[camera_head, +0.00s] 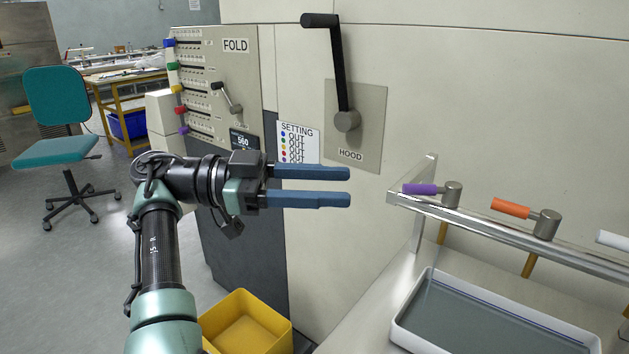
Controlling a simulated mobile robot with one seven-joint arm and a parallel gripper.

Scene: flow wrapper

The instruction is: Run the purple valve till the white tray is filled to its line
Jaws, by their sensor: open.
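The purple valve (420,189) has a purple handle pointing left from a grey metal body on a rail at the right, with a brown spout below. The white tray (405,327) stands on the bench under the rail, cut off by the bottom edge. Its inside shows a flat grey-green surface and a dark line along the far wall; I cannot tell the level against the line. My gripper (348,187) is open and empty, its two blue fingers pointing right, left of the purple handle in the picture and apart from it.
An orange valve (512,208) and a white-handled valve (612,240) sit further right on the metal rail (515,234). A black HOOD lever (340,75) stands above my gripper. A FOLD panel (215,90) is behind, a yellow bin (247,325) below, a teal chair (55,130) far left.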

